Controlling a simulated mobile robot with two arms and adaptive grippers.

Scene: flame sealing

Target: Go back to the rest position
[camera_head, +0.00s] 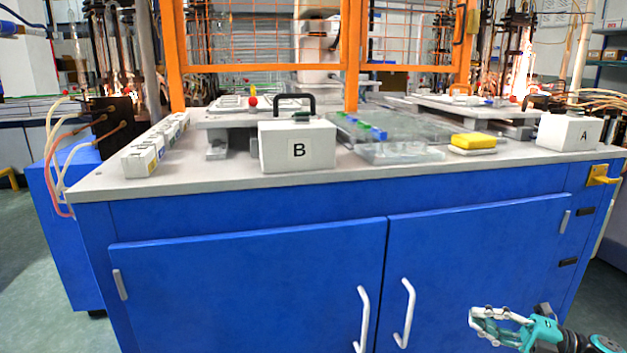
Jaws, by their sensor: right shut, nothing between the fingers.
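My right gripper (484,325) shows at the bottom right of the head view, low in front of the blue cabinet's right door. It is shut with nothing between its fingers, and it is well apart from the worktop. Part of my right arm in teal and black reaches in behind it from the bottom right corner. My left gripper is not in the head view.
The blue cabinet (250,285) carries a grey worktop (215,178). On it stand white box B (276,157), white box A (566,134), a clear tray (405,155) and a yellow sponge-like block (473,141). White door handles (407,312) stick out near my right gripper.

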